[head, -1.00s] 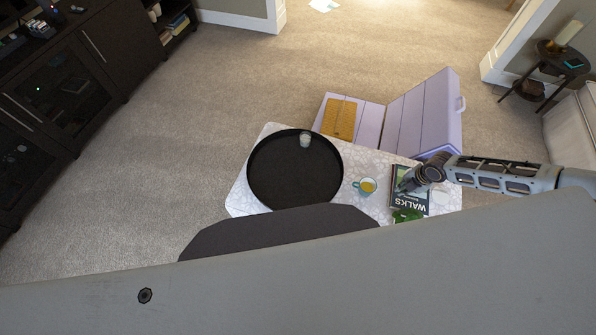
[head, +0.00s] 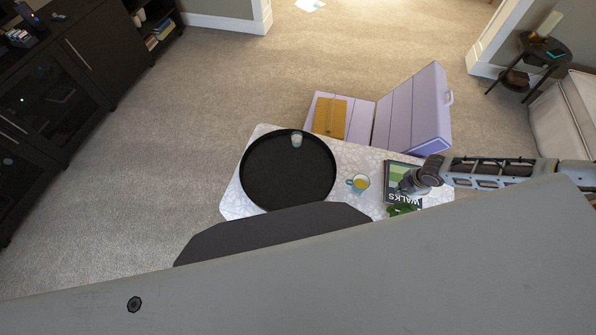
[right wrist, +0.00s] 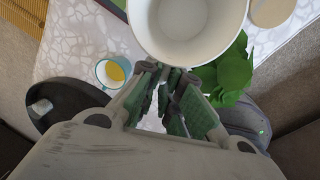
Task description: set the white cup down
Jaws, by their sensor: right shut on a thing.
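The white cup (right wrist: 186,32) fills the top middle of the right wrist view, its open, empty-looking mouth facing the camera. My right gripper (right wrist: 168,75) is shut on the near side of its wall. In the head view my right gripper (head: 408,184) is over the dark book marked WALKS (head: 398,170) at the right end of the white patterned table (head: 345,155). I cannot clearly make out the cup there, nor tell whether its base touches anything. My left gripper is in neither view.
A teal mug with yellow drink (head: 359,184) stands left of the book; green leaves (head: 403,210) are at its near edge. A black round tray (head: 285,178) holds a small glass (head: 297,140). A pale disc (right wrist: 272,10) lies right of the cup. An open lilac case (head: 415,115) stands behind.

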